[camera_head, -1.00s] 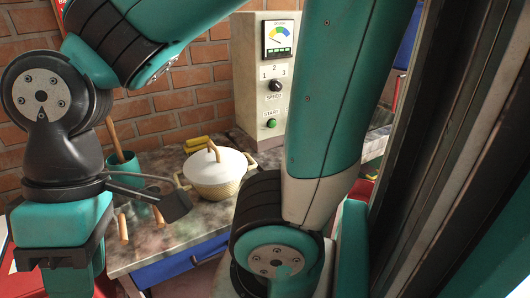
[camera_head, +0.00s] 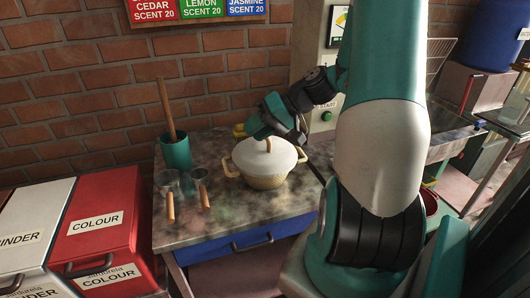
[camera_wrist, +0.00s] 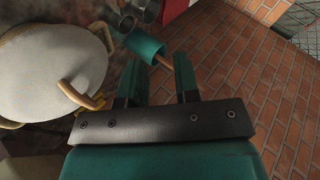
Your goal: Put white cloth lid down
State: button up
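The white cloth lid (camera_head: 262,160) is a round pale dome with a wooden handle on top. It sits on a cream basket-like pot (camera_head: 265,182) with two side handles, on the worktop. In the wrist view the lid (camera_wrist: 45,65) fills the left side, its wooden handle beside the left finger. My gripper (camera_head: 263,118) is just behind and above the lid, apparently clear of it. In the wrist view my gripper (camera_wrist: 156,75) has its two teal fingers spread apart, with nothing held between them.
A teal cup (camera_head: 177,153) with a wooden stick stands on the worktop (camera_head: 235,226), left of the pot. Two metal scoops (camera_head: 201,180) with wooden handles lie nearby. Red and white bins (camera_head: 95,225) are at left. A control panel (camera_head: 325,118) stands behind.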

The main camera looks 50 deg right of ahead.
jog(key=s+d+f+m+t+h, duration=0.2)
jog(key=s+d+m+t, duration=0.15)
jog(key=d, duration=0.45)
jog(key=s+d+f+m+t+h, duration=0.2)
jog(key=s+d+m, duration=0.1)
jog(key=s+d, duration=0.3)
jog(key=p, duration=0.4)
send_near(265, 145)
jog(key=shift+n, duration=0.25)
jog(key=r, duration=0.1)
jog(key=w+a+r, duration=0.2)
jog(key=shift+a+r, duration=0.15)
jog(key=shift+r, duration=0.1)
jog(key=shift+f+p+x, duration=0.2)
jog(key=shift+p+x, duration=0.35)
jog(key=shift+x, duration=1)
jog(key=shift+f+p+x, duration=0.2)
jog(key=shift+p+x, duration=0.35)
jog(key=shift+x, duration=1)
jog(key=shift+s, duration=0.2)
jog(key=shift+c, duration=0.3)
grip_shut()
